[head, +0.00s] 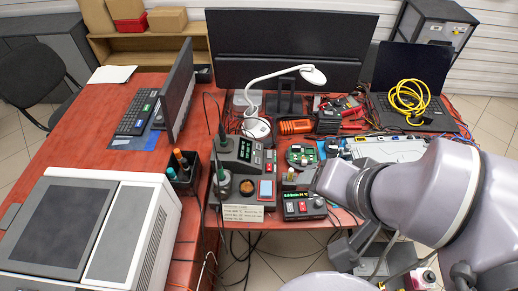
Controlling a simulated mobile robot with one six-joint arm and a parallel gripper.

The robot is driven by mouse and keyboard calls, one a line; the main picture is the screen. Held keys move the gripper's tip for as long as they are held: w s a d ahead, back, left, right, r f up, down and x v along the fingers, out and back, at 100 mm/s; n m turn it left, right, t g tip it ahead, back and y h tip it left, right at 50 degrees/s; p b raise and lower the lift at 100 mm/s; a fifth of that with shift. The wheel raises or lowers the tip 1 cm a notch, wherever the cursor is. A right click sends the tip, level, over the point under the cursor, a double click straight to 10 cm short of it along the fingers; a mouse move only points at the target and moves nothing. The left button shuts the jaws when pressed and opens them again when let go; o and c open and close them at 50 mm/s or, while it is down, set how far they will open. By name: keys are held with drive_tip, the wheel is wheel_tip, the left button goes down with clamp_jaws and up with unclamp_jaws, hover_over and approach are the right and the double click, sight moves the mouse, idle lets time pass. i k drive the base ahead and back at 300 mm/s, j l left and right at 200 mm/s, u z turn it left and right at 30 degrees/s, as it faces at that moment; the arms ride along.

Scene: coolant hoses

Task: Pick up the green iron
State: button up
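Two slim soldering irons with dark, greenish handles stand at the left of the grey soldering station (246,158). The rear iron (222,138) leans upright in its holder, with a thin cable rising above it. The front iron (225,182) sits lower, beside the station's front unit. Their colours are too dark to tell surely which is green. My arm comes in from the right, and its end (322,180) is over the table's front edge, right of the station and apart from both irons. The fingers are not clear from this angle.
A black cup (184,176) of several coloured-handled tools stands left of the irons. A small black unit with a green display (303,205) is near my arm's end.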

sight(222, 177)
drive_tip(key=j+u, duration=0.2)
drive_tip(key=u, duration=0.2)
drive_tip(key=i+j+u, duration=0.15)
drive_tip(key=u, duration=0.25)
drive_tip(key=i+j+u, duration=0.1)
drive_tip(key=u, duration=0.35)
drive_tip(key=i+j+u, duration=0.1)
drive_tip(key=u, duration=0.3)
drive_tip(key=i, duration=0.05)
